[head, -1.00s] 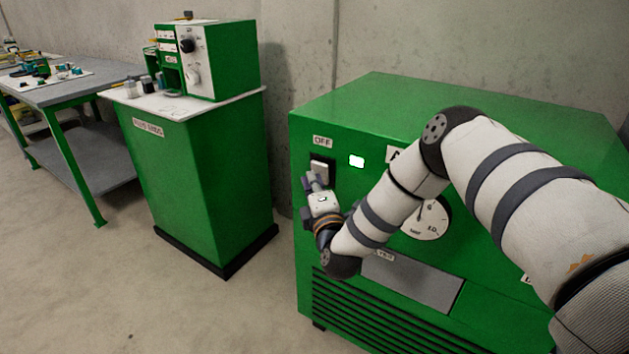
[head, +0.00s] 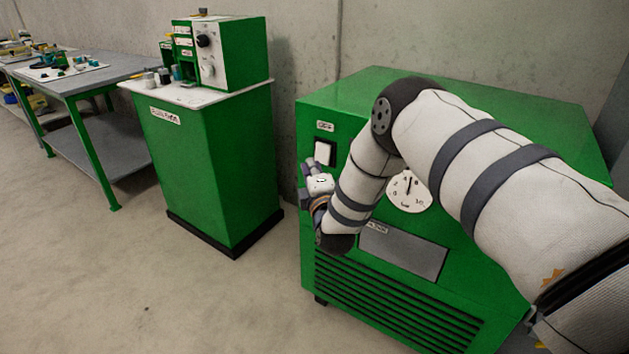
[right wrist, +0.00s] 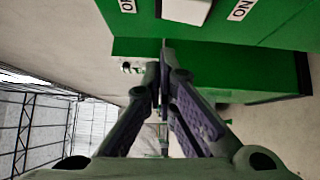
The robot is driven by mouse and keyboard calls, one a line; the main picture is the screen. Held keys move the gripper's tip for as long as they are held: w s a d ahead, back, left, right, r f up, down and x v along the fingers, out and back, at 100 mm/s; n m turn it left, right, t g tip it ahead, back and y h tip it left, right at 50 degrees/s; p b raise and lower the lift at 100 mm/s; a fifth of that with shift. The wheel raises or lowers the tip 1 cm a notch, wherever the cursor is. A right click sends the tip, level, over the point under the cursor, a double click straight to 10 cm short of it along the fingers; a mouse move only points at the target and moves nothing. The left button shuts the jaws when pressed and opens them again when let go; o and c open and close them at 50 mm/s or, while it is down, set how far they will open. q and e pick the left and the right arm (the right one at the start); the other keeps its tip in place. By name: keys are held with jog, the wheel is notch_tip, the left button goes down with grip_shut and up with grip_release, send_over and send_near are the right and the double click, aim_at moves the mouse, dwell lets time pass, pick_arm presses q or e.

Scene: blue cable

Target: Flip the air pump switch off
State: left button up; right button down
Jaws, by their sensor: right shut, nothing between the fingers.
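The green air pump (head: 312,235) stands against the wall. Its pale switch (head: 323,152) sits in a dark frame on the upper left of the front, under an OFF label (head: 325,126). My right gripper (head: 307,168) is shut and empty, just below and left of the switch, apart from it. The right wrist view shows its closed fingers (right wrist: 163,55) and the switch (right wrist: 187,9) at the top edge, between the OFF and ON labels. I cannot tell which way the switch is tilted. My left gripper is out of view.
My right arm covers part of the pump front and its gauge (head: 408,195). A green cabinet (head: 215,160) with a control box (head: 235,55) stands to the left. A grey workbench (head: 92,78) is further left. The floor in front is clear.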

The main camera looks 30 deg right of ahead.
jog(key=v, duration=0.6)
jog(key=shift+s+d+r+p, duration=0.25)
jog(key=shift+s+r+p, duration=0.1)
jog(key=shift+r+p, duration=0.15)
